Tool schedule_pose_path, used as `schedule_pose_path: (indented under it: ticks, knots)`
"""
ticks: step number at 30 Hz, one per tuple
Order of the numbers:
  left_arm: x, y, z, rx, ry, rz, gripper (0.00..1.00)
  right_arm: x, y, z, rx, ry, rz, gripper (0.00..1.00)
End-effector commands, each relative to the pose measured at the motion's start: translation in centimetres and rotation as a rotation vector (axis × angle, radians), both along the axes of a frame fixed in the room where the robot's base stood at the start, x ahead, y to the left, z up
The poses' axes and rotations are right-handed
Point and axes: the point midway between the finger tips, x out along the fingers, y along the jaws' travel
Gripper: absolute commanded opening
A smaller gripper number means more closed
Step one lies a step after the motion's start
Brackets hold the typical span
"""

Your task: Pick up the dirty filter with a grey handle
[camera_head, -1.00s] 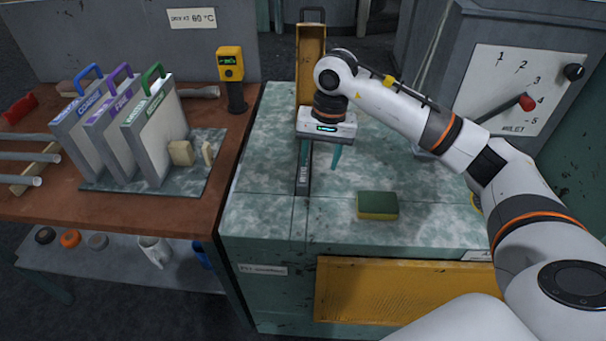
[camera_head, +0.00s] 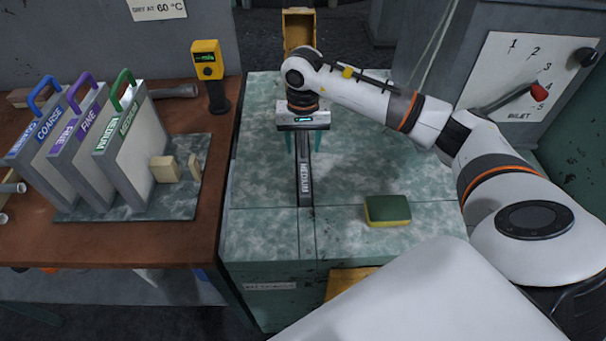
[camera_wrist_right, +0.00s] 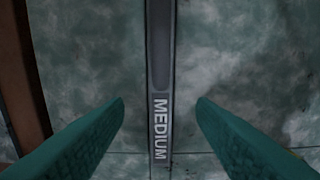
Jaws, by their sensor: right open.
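A dark grey bar (camera_head: 305,172) marked MEDIUM lies along the top of the green-grey cabinet. It also shows in the right wrist view (camera_wrist_right: 160,125), with a long rounded grey part that looks like a handle seen from above. Any filter body below it is hidden, so I cannot tell how dirty it is. My right gripper (camera_head: 303,142) is open above the bar's far part. In the right wrist view its teal fingers (camera_wrist_right: 161,105) are spread on either side of the bar, apart from it. My left gripper is not in view.
Coarse, fine and medium filters (camera_head: 132,145) with blue, purple and green handles stand on the left bench. A yellow meter (camera_head: 207,62) stands behind them. A green-yellow sponge (camera_head: 387,210) lies right of the bar. An orange-yellow box (camera_head: 299,30) stands behind my right wrist.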

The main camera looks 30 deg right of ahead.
Motion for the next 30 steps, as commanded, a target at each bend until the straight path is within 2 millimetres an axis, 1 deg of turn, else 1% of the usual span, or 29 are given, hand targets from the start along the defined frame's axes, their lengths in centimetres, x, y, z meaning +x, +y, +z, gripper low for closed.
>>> schedule_pose_path:
  ticks: [2, 5, 9, 12, 15, 18, 23, 26, 30]
  knots:
    - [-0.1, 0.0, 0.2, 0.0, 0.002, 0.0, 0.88, 0.0, 0.0, -0.5, 0.001, 0.001, 0.0, 0.51]
    - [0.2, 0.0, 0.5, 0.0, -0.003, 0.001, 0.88, 0.2, -0.2, -1.1, 0.001, 0.003, -0.001, 0.51]
    - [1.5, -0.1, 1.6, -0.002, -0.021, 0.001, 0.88, 0.7, -0.7, -3.0, 0.002, 0.005, -0.003, 0.51]
    - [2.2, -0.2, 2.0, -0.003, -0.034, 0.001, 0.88, 0.9, -0.8, -4.5, 0.002, 0.003, -0.001, 0.51]
    - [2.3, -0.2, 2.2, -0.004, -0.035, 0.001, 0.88, 0.9, -0.8, -5.4, 0.001, 0.001, 0.0, 0.51]
    - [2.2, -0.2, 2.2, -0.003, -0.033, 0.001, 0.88, 0.9, -0.9, -5.8, 0.0, 0.0, 0.0, 0.51]
    - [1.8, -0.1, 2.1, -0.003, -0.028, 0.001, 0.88, 0.9, -0.9, -5.8, -0.001, -0.001, 0.001, 0.51]
    - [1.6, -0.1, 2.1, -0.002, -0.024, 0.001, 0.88, 0.9, -0.9, -5.8, -0.001, -0.001, 0.001, 0.36]
    - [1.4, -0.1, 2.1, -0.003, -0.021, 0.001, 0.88, 0.9, -0.9, -5.8, -0.001, -0.001, 0.0, 0.13]
